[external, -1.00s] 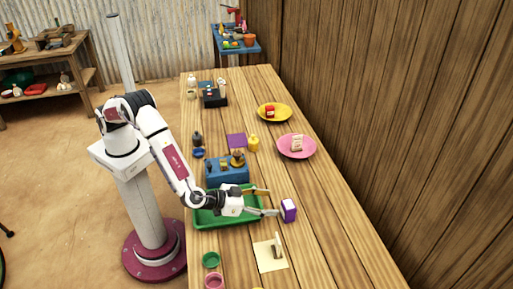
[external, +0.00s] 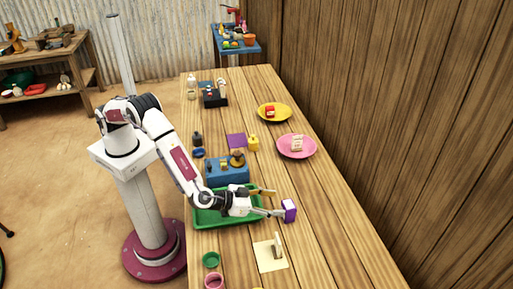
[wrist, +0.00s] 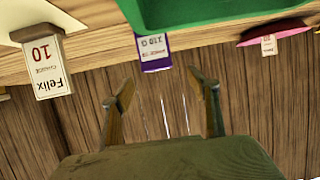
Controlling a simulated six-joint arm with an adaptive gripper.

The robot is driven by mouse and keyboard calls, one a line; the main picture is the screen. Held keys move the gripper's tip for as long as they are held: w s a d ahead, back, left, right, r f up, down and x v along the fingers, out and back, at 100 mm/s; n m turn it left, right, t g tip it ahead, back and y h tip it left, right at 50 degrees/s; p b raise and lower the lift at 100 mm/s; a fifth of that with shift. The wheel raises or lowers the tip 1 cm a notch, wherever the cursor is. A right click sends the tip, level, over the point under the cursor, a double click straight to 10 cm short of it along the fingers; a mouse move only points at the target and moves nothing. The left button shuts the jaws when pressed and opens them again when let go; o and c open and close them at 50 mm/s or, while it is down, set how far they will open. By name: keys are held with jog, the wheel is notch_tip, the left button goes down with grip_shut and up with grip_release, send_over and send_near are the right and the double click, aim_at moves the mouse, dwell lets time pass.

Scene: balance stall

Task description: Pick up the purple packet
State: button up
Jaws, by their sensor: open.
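The purple packet (external: 289,211) stands on the wooden table to the right of the green tray (external: 202,221). It has a white label and also shows in the wrist view (wrist: 156,64), where the picture is upside down. My gripper (external: 279,204) is open and reaches over the tray toward the packet. In the external view its fingertips are at or very near the packet's left side; I cannot tell whether they touch. In the wrist view the packet lies beyond and between the two fingers (wrist: 162,80), with nothing held.
A cream card (external: 266,262) with an upright label marked Felix 10 (wrist: 49,68) stands nearer the camera. A pink plate (external: 283,151) and a yellow plate (external: 262,116) lie farther back. A blue box (external: 226,177) sits behind the tray. The table right of the packet is clear.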

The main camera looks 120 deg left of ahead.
aim_at(287, 204)
jog(key=shift+x, duration=2.55)
jog(key=shift+w+d, duration=0.15)
jog(key=c, duration=1.2)
